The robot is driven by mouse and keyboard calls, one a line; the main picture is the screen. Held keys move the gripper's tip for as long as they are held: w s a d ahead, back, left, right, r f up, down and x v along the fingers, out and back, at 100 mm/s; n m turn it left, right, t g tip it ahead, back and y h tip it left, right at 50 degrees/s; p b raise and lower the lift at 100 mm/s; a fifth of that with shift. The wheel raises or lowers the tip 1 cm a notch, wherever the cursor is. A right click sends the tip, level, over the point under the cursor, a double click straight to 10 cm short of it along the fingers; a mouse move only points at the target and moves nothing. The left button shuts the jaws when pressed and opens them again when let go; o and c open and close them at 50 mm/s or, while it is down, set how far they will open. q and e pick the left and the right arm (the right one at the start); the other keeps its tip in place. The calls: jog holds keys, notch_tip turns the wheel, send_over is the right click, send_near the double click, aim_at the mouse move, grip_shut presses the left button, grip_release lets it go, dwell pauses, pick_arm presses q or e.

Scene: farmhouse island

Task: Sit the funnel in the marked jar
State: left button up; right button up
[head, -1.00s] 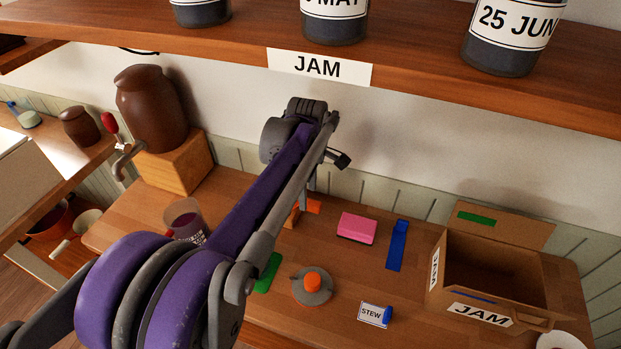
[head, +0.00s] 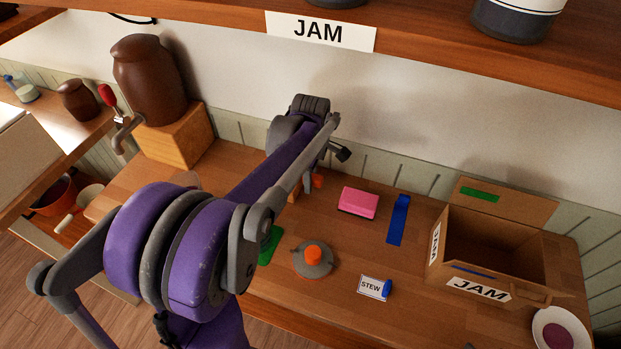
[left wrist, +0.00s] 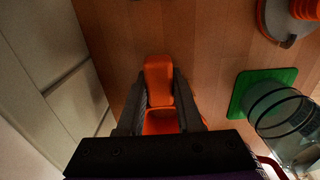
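My left gripper (left wrist: 160,95) is low over the counter. Its two fingers stand apart on either side of an orange piece (left wrist: 158,72) with a hollow lower part; I cannot tell if they touch it. This may be the funnel; bits of its orange (head: 318,181) show beside the fingers in the head view. A clear glass jar (left wrist: 285,112) stands on a green mat (left wrist: 243,92) to the right in the left wrist view. In the head view my arm hides the jar and most of the mat (head: 268,246). My right gripper is not in view.
A grey piece with an orange knob (head: 313,254), a STEW tag (head: 371,287), a pink sponge (head: 358,202) and a blue strip (head: 398,220) lie to the right. An open JAM box (head: 480,290) is farther right. A brown urn (head: 150,80) stands behind left; a shelf (head: 420,40) overhangs.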

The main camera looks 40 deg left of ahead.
pick_arm(q)
grip_shut()
jog(key=shift+r+p, duration=1.75)
jog(key=shift+r, duration=2)
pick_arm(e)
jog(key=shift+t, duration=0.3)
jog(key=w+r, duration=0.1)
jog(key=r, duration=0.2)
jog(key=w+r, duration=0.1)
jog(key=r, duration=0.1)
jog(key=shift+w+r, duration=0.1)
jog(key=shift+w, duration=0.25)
pick_arm(q)
jog(key=shift+d, duration=0.1)
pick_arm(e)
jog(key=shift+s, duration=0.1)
